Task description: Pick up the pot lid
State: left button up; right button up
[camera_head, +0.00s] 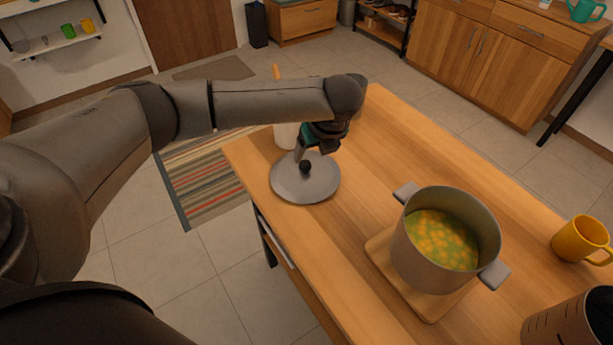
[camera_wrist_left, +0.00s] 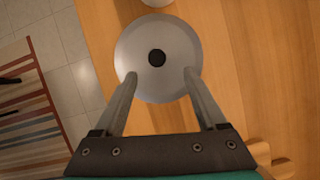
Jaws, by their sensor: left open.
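The pot lid (camera_head: 290,186) is a round grey disc with a dark knob on top. It lies flat on the wooden table near its left edge. My left gripper (camera_head: 304,160) is above the lid at the knob in the head view. In the left wrist view the gripper (camera_wrist_left: 160,74) is open, its two fingers spread over the near half of the lid (camera_wrist_left: 160,30), with the dark knob between and slightly beyond the fingertips. Whether the fingers touch the lid cannot be told. My right gripper is not in view.
A grey pot (camera_head: 420,256) of yellow-green food stands on a wooden board (camera_head: 379,252) right of the lid. A yellow mug (camera_head: 578,242) and a dark container (camera_head: 570,325) stand farther right. A white container (camera_head: 286,136) is behind the lid. Table between lid and pot is clear.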

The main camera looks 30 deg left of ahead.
aim_at(305, 164)
pick_arm(q)
jog(key=shift+x, duration=1.25)
jog(key=b+x, duration=0.2)
jog(key=x, duration=0.3)
jog(key=shift+s+a, duration=0.15)
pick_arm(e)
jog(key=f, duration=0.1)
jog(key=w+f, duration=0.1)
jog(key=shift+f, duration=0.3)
pick_arm(q)
grip_shut()
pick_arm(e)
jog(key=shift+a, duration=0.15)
